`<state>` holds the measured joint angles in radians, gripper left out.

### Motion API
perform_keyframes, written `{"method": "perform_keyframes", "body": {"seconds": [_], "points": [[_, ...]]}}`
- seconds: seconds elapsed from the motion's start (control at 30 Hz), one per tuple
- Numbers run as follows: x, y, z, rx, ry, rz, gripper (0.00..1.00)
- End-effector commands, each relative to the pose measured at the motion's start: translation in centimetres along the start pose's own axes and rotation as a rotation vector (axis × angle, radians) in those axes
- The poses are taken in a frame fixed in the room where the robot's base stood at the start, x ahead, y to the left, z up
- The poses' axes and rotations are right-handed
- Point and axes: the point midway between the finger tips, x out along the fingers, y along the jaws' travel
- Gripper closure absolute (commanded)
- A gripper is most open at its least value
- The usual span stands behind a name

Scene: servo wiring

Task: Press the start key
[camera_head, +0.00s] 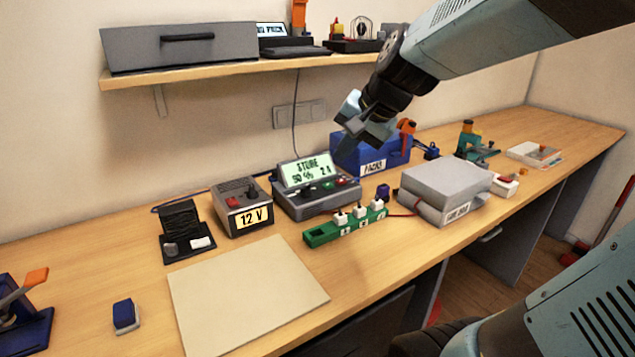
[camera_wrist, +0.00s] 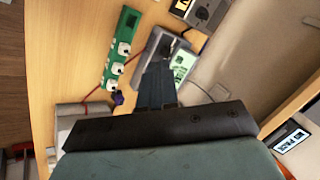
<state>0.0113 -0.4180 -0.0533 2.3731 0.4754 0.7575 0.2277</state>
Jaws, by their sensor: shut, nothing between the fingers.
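The grey charger unit (camera_head: 317,204) stands on the bench with a lit green display (camera_head: 305,172) that reads something like "STORE". Small keys, red and green (camera_head: 340,183), sit below the display beside a dark knob; their labels are too small to read, so I cannot tell which is the start key. My gripper (camera_head: 352,142) is shut and empty, in the air above and to the right of the display. In the wrist view the shut fingers (camera_wrist: 158,68) reach over the charger unit (camera_wrist: 152,48) and cover part of it; the display (camera_wrist: 183,65) shows beside them.
A 12 V supply (camera_head: 243,207) stands left of the charger. A green strip with white plugs (camera_head: 325,232) lies in front. A blue box (camera_head: 350,155) is behind and a grey case (camera_head: 445,188) is right. The beige mat (camera_head: 245,295) is bare. A shelf (camera_head: 180,74) hangs above.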

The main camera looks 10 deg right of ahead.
Motion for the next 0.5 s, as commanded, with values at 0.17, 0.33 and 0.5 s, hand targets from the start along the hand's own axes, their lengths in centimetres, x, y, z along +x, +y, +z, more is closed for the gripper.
{"method": "perform_keyframes", "body": {"seconds": [0.17,0.33,0.5], "points": [[3.9,-2.1,-4.5,0.299,-0.025,-0.08,1.0],[7.8,-3.2,-8.9,0.593,-0.033,-0.141,1.0],[12.0,-3.2,-13.4,0.882,-0.027,-0.186,1.0]]}}
